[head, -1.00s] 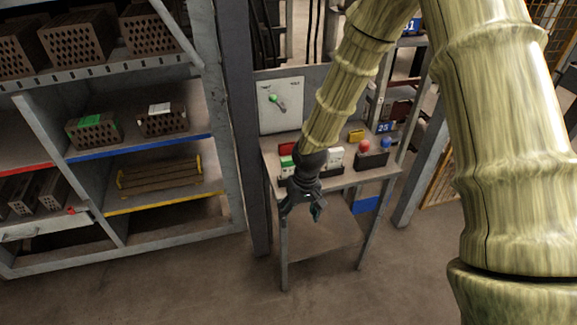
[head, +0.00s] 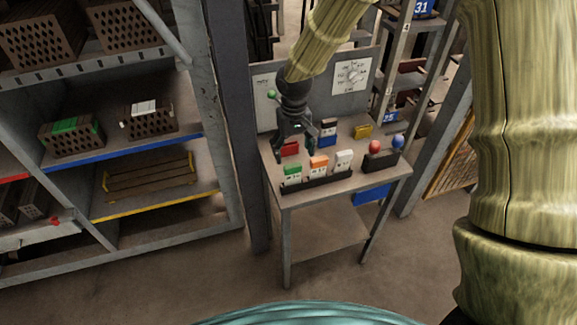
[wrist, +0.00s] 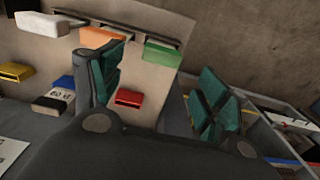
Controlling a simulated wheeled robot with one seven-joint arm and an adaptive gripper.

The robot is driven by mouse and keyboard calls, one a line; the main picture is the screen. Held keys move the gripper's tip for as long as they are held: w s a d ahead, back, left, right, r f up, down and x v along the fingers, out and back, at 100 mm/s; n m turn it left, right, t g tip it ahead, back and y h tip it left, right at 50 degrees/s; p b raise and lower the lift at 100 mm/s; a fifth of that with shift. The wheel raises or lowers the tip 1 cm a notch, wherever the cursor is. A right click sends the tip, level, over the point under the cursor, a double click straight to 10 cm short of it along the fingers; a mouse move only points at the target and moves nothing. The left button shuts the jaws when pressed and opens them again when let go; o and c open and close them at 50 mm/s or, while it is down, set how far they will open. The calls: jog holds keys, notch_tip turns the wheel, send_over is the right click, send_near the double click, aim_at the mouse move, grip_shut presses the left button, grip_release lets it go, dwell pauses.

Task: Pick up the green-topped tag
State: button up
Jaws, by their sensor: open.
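The green-topped tag (head: 292,173) is white below its green top. It stands at the left end of a dark rack (head: 318,184) on the small table's front edge. In the wrist view its green top (wrist: 162,54) shows beyond and between my fingers, not touched. My gripper (head: 293,151) is open and empty. It points down above the table's left part, behind the tag as the head camera sees it. A red block (wrist: 129,98) lies on the table below the open fingers.
An orange-topped tag (head: 318,163) and a white tag (head: 343,159) share the rack. A blue-and-white item (head: 328,132), a yellow block (head: 362,131) and a holder with red and blue balls (head: 380,160) stand nearby. A shelf post (head: 235,120) rises left of the table.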

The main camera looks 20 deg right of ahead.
aim_at(292, 165)
jog(key=shift+s+f+p, duration=0.25)
jog(key=shift+f+p, duration=0.05)
jog(key=shift+f, duration=0.4)
jog(key=f, duration=0.3)
jog(key=shift+w+a+f+p, duration=0.2)
jog(key=shift+w+a+p, duration=0.05)
jog(key=shift+p, duration=0.15)
jog(key=shift+s+f+p, duration=0.25)
jog(key=shift+f+p, duration=0.05)
notch_tip(292, 165, down, 2)
jog(key=shift+d+f+p, duration=0.1)
jog(key=shift+d+p, duration=0.05)
jog(key=shift+p, duration=0.65)
jog(key=shift+s+f+p, duration=0.25)
jog(key=shift+f+p, duration=0.1)
jog(key=shift+f, duration=1.1)
jog(key=shift+o, duration=1.1)
jog(key=c, duration=0.4)
jog(key=shift+s, duration=0.1)
jog(key=shift+c, duration=0.6)
